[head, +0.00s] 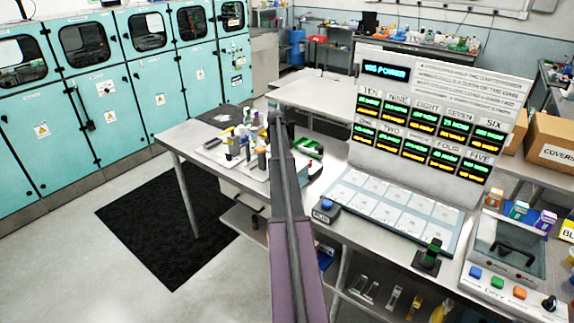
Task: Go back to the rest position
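My arm rises from the bottom middle of the head view, with a purple link low down and a thin grey link above it. The arm's upper end is in front of the left worktable. I cannot make out my gripper; it seems hidden behind the arm or among the dark shapes beside it. The panel board (428,137) stands upright at right, with two rows of lit displays. In front of it lies a pale mat with marked cells (393,217). A green module sits in a black holder (429,257) at the mat's front right.
A blue button box (326,209) stands at the mat's left corner. A dry station (508,260) with a dark lid and coloured buttons is at right. Small bottles and tools (238,144) crowd the left table. Teal cabinets (110,90) line the left wall.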

